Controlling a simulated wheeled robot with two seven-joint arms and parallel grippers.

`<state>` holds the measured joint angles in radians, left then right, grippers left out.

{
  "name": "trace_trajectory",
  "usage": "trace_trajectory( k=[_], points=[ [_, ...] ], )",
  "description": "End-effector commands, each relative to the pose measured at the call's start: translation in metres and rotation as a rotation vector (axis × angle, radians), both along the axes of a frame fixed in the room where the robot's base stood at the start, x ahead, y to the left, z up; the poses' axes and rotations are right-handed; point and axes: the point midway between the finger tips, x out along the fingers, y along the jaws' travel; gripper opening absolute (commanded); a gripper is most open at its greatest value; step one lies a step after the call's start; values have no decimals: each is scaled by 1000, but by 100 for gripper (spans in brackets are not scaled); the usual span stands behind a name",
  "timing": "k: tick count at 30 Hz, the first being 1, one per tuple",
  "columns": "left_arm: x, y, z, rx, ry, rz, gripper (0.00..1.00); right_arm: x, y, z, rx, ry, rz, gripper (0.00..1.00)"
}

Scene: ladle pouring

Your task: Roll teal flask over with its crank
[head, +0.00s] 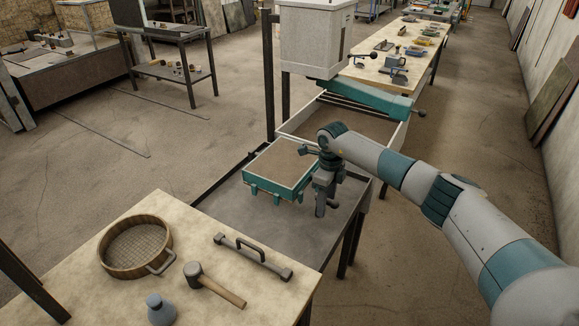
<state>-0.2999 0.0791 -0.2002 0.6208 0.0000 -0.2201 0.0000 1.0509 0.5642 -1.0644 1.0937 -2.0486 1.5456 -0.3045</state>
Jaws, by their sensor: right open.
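A teal flask (365,99) shows as a long tilted teal body across a pale frame (399,137), below a white box. A dark crank handle (420,113) sticks out at its right end. A second, shallow teal-rimmed box (262,184) filled with brown sand lies on the dark metal table. My right gripper (322,207) points down, open, at the right side of this sand-filled box. It is well nearer to me than the crank handle and apart from it. Whether it touches the box I cannot tell. My left gripper is not in view.
A wooden table (206,240) in front holds a round sieve (135,247), a mallet (214,284), a handled bar (252,257) and a grey bottle (160,309). The white box (316,36) stands above the teal body. A long bench behind carries several tools.

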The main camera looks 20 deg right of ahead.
Motion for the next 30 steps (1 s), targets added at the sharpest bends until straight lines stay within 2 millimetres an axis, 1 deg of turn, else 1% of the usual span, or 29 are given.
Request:
trace_trajectory(
  k=[4,5,6,8,9,10,11,17,20,27,30],
  points=[
    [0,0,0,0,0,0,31,0,0,0,0,0,0,47],
    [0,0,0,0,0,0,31,0,0,0,0,0,0,42],
    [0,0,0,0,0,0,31,0,0,0,0,0,0,33],
    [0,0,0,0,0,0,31,0,0,0,0,0,0,18],
    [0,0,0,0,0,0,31,0,0,0,0,0,0,9],
    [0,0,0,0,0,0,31,0,0,0,0,0,0,1],
    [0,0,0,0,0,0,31,0,0,0,0,0,0,0],
    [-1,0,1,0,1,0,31,0,0,2,0,0,0,0],
    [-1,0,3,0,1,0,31,1,-1,7,-1,-1,0,0],
    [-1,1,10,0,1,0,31,4,-3,25,0,-4,-1,0],
    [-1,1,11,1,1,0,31,4,-4,29,0,-4,-1,0]
  ],
)
